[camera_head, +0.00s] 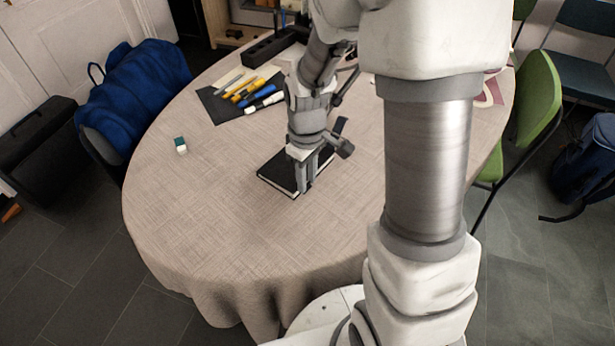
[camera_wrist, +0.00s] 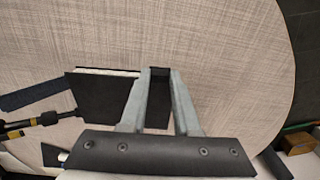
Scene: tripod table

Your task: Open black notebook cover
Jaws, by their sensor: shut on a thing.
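The black notebook (camera_head: 277,174) lies on the cloth-covered table, with a thin white page edge showing along its near side. My gripper (camera_head: 304,187) points down at its near right part and hides some of it. In the wrist view the notebook (camera_wrist: 100,98) shows left of the fingers and as a dark strip between them, with white pages along its top edge. The two grey fingers of my gripper (camera_wrist: 160,72) are close together, shut on a dark part of the notebook. How far the cover is lifted cannot be told.
A small green-and-white block (camera_head: 181,145) sits to the left. A dark mat (camera_head: 222,108) with pens and markers (camera_head: 262,93) and a black organizer (camera_head: 270,48) lie farther back. The front left of the table (camera_head: 190,210) is clear. A green chair (camera_head: 537,100) stands right.

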